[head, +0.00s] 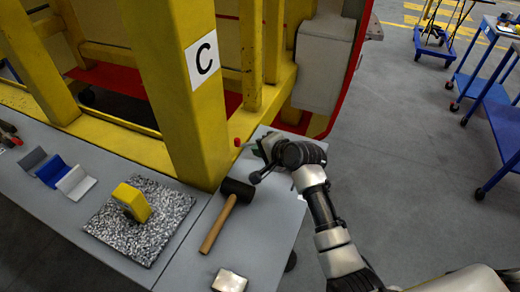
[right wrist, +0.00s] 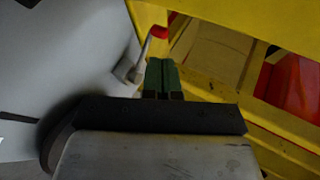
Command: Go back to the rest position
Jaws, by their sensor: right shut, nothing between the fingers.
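My right gripper (head: 258,150) is above the far end of the grey table (head: 262,235), close to the yellow frame. In the right wrist view its green fingertips (right wrist: 163,76) are together with nothing between them. A small red-tipped part (right wrist: 158,33) shows just beyond the fingers; in the head view its red tip (head: 237,142) is left of the gripper. My right arm reaches in from the lower right. My left gripper is not in view.
A mallet (head: 218,228) lies on the table below the gripper, beside a speckled mat (head: 165,243) with a yellow block (head: 131,203). A metal block (head: 229,281) is at the near edge. The yellow post (head: 190,110) marked C stands close. Floor at right is clear up to blue carts (head: 497,110).

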